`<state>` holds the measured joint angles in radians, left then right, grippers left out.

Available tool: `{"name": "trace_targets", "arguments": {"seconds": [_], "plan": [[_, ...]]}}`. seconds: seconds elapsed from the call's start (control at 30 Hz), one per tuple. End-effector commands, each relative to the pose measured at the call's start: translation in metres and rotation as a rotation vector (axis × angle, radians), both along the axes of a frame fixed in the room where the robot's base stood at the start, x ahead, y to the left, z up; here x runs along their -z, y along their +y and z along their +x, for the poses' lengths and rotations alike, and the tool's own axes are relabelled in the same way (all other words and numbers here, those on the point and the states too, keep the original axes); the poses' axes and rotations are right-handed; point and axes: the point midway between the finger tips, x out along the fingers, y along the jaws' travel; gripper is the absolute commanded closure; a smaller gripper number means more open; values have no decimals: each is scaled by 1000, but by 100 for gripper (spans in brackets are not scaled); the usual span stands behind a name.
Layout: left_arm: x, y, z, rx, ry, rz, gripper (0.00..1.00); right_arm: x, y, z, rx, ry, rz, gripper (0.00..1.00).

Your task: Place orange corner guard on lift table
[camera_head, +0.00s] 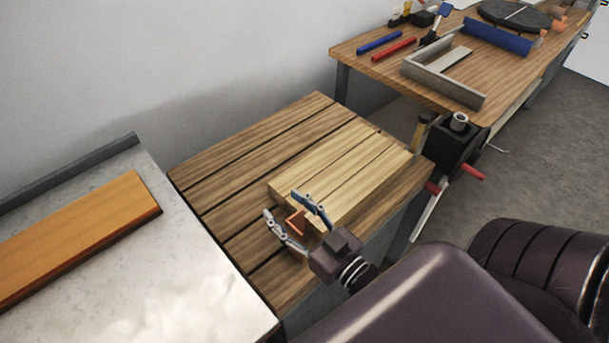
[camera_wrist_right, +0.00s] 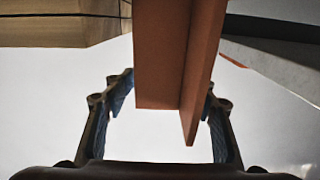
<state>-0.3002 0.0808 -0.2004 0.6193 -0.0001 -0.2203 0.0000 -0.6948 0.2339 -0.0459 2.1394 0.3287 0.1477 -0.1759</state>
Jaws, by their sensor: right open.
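The orange corner guard (camera_head: 295,224) is a small L-shaped piece at the near edge of the slatted wooden table (camera_head: 232,192), beside the stacked pale boards. My right gripper (camera_head: 282,204) is open, with one finger on each side of the guard. In the right wrist view the corner guard (camera_wrist_right: 162,60) reaches down from the top between the fingers of my right gripper (camera_wrist_right: 168,92). A gap shows at the left finger; the right finger is partly behind the guard. I cannot tell whether the guard rests on the table. My left gripper is not in view.
Pale boards (camera_head: 345,160) lie on the slatted table. At left, a grey-topped bench (camera_head: 170,270) holds an orange-brown plank (camera_head: 80,235). A black vise (camera_head: 455,145) with red handles stands at right. A farther workbench (camera_head: 370,85) carries tools. The slatted table's left part is clear.

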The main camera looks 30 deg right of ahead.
Motion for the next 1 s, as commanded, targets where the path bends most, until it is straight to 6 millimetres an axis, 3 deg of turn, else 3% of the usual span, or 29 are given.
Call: {"name": "trace_targets", "arguments": {"seconds": [0.4, 0.6, 1.0], "plan": [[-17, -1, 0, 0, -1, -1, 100, 0, -11, -76, -1, 8, -1, 49], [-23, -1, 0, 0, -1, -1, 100, 0, -14, -104, 0, 5, -1, 49], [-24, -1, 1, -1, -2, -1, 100, 0, -16, -114, 0, 0, 0, 49]]}}
